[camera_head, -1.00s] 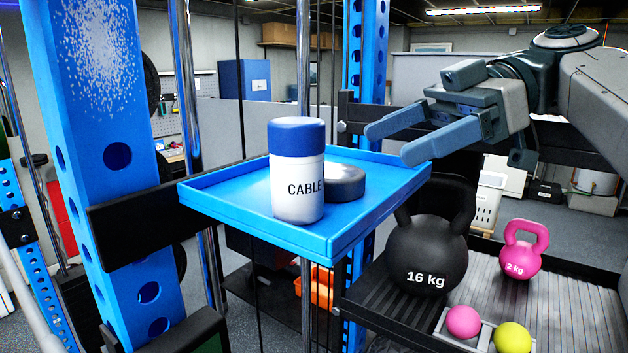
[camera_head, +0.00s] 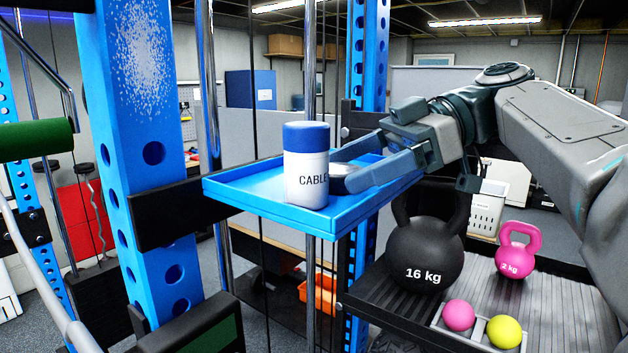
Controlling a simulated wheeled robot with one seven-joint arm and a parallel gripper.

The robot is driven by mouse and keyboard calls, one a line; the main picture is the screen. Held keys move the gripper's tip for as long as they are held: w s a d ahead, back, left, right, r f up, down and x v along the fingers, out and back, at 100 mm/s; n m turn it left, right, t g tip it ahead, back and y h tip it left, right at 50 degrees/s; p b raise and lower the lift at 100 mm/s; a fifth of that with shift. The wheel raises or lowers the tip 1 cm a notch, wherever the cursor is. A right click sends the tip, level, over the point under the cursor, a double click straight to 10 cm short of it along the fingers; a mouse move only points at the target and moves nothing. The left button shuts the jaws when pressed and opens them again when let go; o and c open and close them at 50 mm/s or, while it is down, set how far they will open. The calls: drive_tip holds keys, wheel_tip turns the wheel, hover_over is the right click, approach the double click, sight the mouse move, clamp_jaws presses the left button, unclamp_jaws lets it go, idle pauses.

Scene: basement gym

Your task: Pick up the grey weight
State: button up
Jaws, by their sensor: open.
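The grey weight (camera_head: 339,169) lies on the blue tray (camera_head: 257,203), mostly hidden behind the near finger of my gripper and the white bottle. My gripper (camera_head: 338,164) reaches in over the tray from the right. Its two fingers are apart, one on the far side and one on the near side of the weight, with tips close to the bottle. Whether a finger touches the weight cannot be told. The white bottle (camera_head: 306,178) with a blue cap and the word CABLE stands upright on the tray, just left of the weight.
A blue upright (camera_head: 140,150) with a black bracket stands left of the tray. Below right, a shelf holds a black 16 kg kettlebell (camera_head: 425,250), a pink 2 kg kettlebell (camera_head: 516,248), a pink ball (camera_head: 458,315) and a yellow ball (camera_head: 504,331). The tray has a raised rim.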

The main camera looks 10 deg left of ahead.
drive_tip(key=shift+s+a+f, duration=0.2)
drive_tip(key=shift+a+f, duration=0.05)
drive_tip(key=shift+a, duration=0.1)
drive_tip(key=shift+w, duration=0.1)
drive_tip(key=shift+a, duration=0.15)
drive_tip(key=shift+c, duration=0.6)
drive_tip(key=c, duration=1.3)
